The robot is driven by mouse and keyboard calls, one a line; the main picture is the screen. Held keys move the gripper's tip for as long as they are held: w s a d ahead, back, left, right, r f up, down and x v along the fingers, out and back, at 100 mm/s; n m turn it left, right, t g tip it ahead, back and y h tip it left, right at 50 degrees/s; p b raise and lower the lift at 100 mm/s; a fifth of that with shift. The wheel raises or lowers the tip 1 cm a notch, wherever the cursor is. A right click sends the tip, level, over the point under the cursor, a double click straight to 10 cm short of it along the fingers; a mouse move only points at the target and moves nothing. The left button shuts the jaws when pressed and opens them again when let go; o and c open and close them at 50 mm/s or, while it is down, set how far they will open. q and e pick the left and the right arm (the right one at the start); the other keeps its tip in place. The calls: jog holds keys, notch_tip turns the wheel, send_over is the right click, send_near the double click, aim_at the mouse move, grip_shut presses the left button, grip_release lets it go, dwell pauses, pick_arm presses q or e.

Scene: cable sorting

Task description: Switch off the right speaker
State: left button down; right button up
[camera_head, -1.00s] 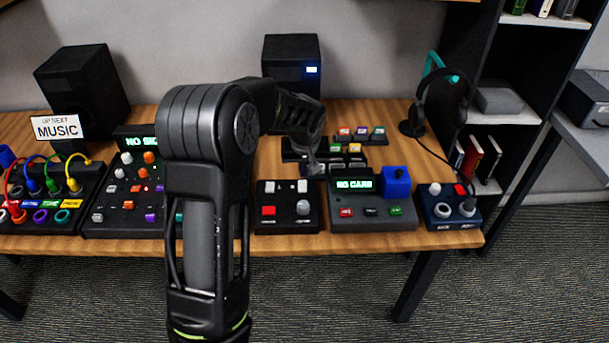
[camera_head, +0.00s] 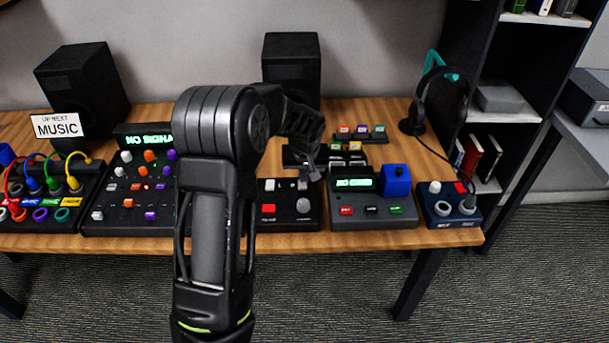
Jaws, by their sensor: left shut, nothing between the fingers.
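The right speaker (camera_head: 291,60) is a black box at the back of the desk, and its front shows no lit display. The left speaker (camera_head: 82,82) is a similar black box at the back left. A small black switch box (camera_head: 288,222) with pale switches, a red button and a round knob sits near the front edge. My left gripper (camera_head: 309,172) is shut and empty, just above the back of this box near its right switch (camera_head: 303,184). I cannot tell whether it touches the switch. My left arm hides the left part of the box. My right gripper is not in view.
A mixer (camera_head: 125,218) with a green display and a cable panel (camera_head: 60,219) are on the left. A card unit (camera_head: 372,212) with a blue block (camera_head: 395,180) stands right of the switch box. Headphones (camera_head: 440,100) on a stand and a blue box (camera_head: 450,214) are at right.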

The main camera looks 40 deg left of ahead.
pick_arm(q)
jog(key=shift+s+d+f, duration=0.1)
jog(key=shift+s+f, duration=0.1)
jog(key=shift+f, duration=0.05)
jog(key=shift+s+d+f, duration=0.15)
jog(key=shift+s+d, duration=0.05)
jog(key=shift+s, duration=0.05)
jog(key=shift+s+d, duration=0.3)
jog(key=shift+s, duration=0.1)
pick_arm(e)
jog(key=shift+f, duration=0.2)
